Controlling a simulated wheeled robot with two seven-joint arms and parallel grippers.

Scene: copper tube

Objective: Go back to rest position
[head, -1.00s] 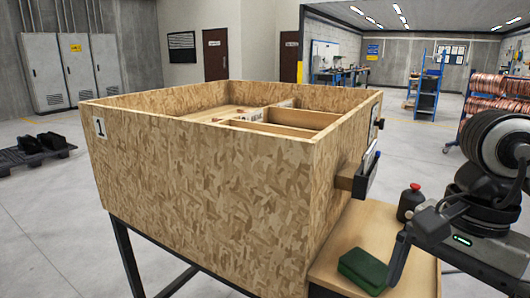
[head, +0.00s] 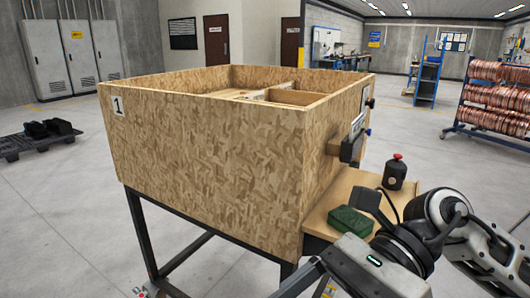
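My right arm (head: 450,215) comes in at the lower right, bent, with dark joints and a wrist part (head: 365,265) with a small green light. Its fingers are not clearly visible at the lower edge, so I cannot tell whether the gripper is open or shut. The arm is in front of a small wooden shelf (head: 325,217), apart from the large chipboard box (head: 210,165). My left arm and gripper are out of view. No held object is visible.
The box, marked 1, stands on dark metal legs, with inner dividers partly visible. A green block (head: 350,221) and a dark bottle with a red cap (head: 395,174) are on the shelf. A rack of copper coils (head: 495,100) stands at right.

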